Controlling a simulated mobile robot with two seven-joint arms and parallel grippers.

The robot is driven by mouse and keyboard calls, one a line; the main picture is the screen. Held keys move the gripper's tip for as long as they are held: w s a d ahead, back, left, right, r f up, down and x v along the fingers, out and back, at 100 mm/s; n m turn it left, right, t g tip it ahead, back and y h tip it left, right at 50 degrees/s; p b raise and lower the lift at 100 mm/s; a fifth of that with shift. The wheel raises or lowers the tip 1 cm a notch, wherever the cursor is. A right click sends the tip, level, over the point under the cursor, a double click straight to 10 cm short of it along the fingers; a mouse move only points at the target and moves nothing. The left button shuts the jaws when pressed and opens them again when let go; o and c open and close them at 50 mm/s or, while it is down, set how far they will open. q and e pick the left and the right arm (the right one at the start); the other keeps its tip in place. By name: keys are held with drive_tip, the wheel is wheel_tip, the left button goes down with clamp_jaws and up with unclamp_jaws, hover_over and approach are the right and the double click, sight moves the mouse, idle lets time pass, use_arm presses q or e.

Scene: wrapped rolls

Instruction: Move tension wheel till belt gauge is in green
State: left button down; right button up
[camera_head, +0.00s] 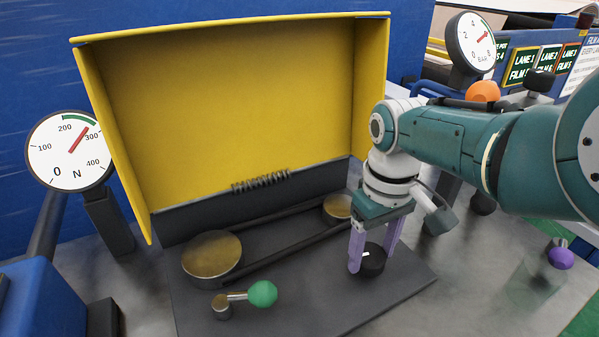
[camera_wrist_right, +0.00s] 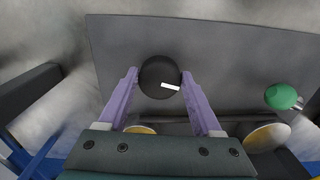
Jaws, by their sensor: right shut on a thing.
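The tension wheel (camera_head: 373,262) is a small black knob with a white mark, standing on the dark plate. My right gripper (camera_head: 371,254) reaches down from the right and its purple fingers are shut on the wheel. In the right wrist view the wheel (camera_wrist_right: 158,77) sits between the two fingertips, its white mark pointing right. The belt gauge (camera_head: 68,152), marked N, stands at the left. Its red needle points up and right, between 200 and 300, toward the right end of the green band. My left gripper is not in view.
A belt runs round a large brass pulley (camera_head: 212,254) and a small one (camera_head: 338,207). A green-knobbed lever (camera_head: 262,294) is in front. A raised yellow cover (camera_head: 230,105) stands behind. A BAR gauge (camera_head: 470,42) and purple knob (camera_head: 561,257) are at the right.

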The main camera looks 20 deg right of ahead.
sight(372, 254)
drive_tip(key=shift+d+n, duration=0.1)
drive_tip(key=shift+n, duration=2.2)
drive_tip(key=o, duration=1.4)
drive_tip(key=shift+c, duration=0.2)
wheel_tip(372, 254, up, 9)
drive_tip(key=p, duration=0.6)
drive_tip(key=shift+p, duration=0.4)
drive_tip(key=shift+r, duration=0.5)
